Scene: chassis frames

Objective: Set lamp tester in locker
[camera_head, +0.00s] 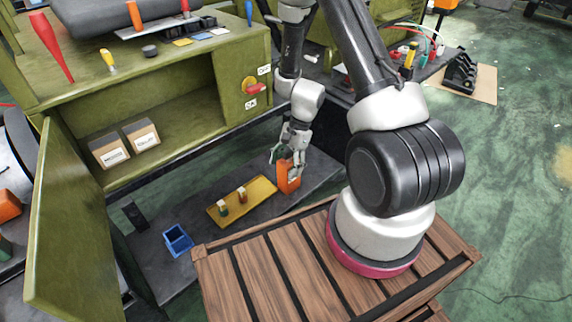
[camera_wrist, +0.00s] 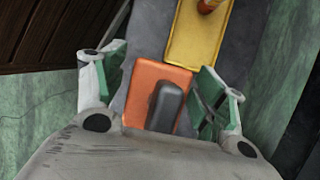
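An orange box with a dark grey part on its face, which looks like the lamp tester (camera_head: 288,177), stands on the dark low bench at the right end of the yellow tray. My gripper (camera_head: 287,158) is just above and around its upper part. In the wrist view, the lamp tester (camera_wrist: 140,82) lies between the two green-padded fingers of my gripper (camera_wrist: 162,75). The fingers are apart, with small gaps seeming to show beside the box. The olive-green locker (camera_head: 180,134) is at left, its door (camera_head: 72,220) swung open.
Two labelled boxes (camera_head: 110,150) sit at the left inside the locker; its right part is clear. The yellow tray (camera_head: 262,188) holds two small parts. A blue bin (camera_head: 178,240) stands on the bench (camera_head: 150,262). A red-handled switch (camera_head: 255,89) sticks out beside the locker opening.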

